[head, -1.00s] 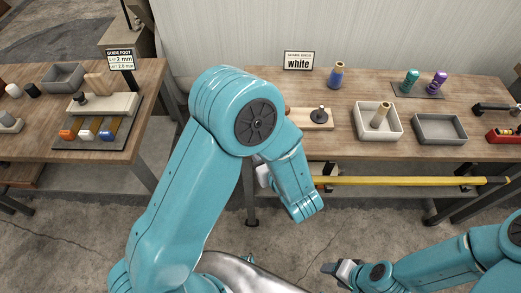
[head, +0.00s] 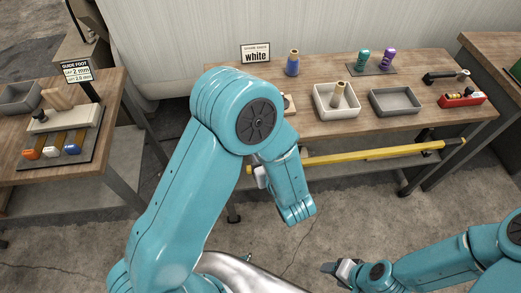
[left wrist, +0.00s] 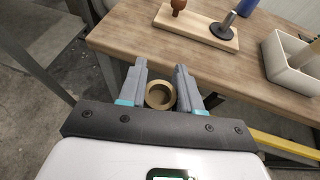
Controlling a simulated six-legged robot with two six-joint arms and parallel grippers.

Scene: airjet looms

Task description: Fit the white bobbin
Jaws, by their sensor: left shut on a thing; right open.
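My left gripper (left wrist: 160,92) is shut on a bobbin (left wrist: 160,97), seen end-on as a tan ring with a hollow middle. Its yarn colour cannot be seen. In the head view my left arm hides this gripper and the bobbin. In the left wrist view a wooden board (left wrist: 200,30) with a brown-topped peg and a dark upright peg lies on the bench beyond the fingertips; in the head view my arm covers most of it. A sign reading "white" (head: 256,53) stands at the bench's back. My right gripper (head: 328,268) is open and empty above the floor.
A blue bobbin (head: 292,63), a white tray (head: 322,108) with a tan cone, a grey tray (head: 396,102) and a red tool (head: 461,99) stand on the bench. A yellow beam (head: 370,154) runs below its front edge. Another bench (head: 25,165) is at left.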

